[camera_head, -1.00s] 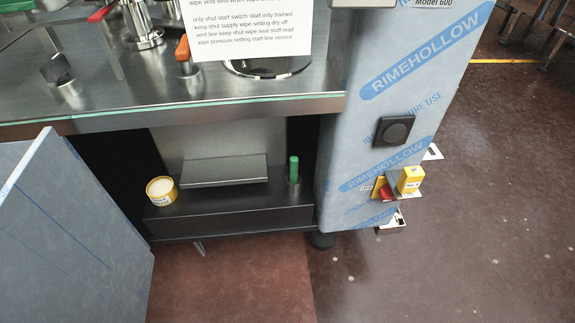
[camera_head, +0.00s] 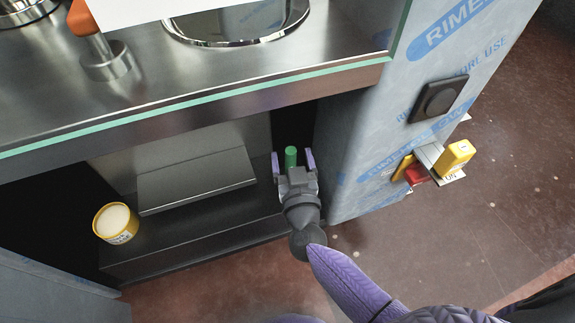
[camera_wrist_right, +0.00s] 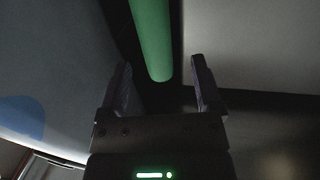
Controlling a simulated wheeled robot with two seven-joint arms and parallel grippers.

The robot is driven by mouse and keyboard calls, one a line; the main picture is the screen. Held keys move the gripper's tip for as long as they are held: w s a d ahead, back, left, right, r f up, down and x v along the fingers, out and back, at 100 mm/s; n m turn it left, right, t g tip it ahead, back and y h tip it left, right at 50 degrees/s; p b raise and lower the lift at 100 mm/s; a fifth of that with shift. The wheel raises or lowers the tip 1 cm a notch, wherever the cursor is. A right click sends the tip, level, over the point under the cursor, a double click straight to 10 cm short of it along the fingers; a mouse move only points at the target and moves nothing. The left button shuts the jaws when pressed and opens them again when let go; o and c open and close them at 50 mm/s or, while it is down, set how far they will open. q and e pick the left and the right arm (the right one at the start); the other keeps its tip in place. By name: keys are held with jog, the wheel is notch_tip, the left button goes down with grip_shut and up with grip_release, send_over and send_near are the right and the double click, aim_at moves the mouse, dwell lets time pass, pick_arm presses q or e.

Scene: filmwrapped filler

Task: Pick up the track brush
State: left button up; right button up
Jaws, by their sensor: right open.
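The track brush appears as an upright green handle (camera_head: 291,157) on the dark lower shelf, near its right end. The same green handle (camera_wrist_right: 152,40) shows in the right wrist view, beyond and between the fingers. My right gripper (camera_head: 293,160) is open, its two purple-tipped fingers on either side of the handle in the head view. The right wrist view also shows the open fingers (camera_wrist_right: 161,85) apart, with no contact visible. The lower part of the brush is hidden behind my gripper. My left gripper is not in view.
A yellow tub (camera_head: 116,223) stands at the shelf's left end, beside a grey metal box (camera_head: 196,180). The steel counter (camera_head: 200,85) overhangs the shelf. A film-wrapped panel (camera_head: 370,150) closes the right side and carries a yellow switch (camera_head: 457,157).

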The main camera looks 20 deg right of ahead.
aim_at(290, 147)
jog(key=w, duration=0.2)
jog(key=w+b, duration=0.1)
jog(key=shift+d+f, duration=0.15)
jog(key=shift+d, duration=0.1)
jog(key=shift+w, duration=0.25)
jog(key=shift+c, duration=1.2)
grip_shut()
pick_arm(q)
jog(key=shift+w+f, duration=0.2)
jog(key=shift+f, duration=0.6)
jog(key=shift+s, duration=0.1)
pick_arm(e)
jog(key=shift+r, duration=0.2)
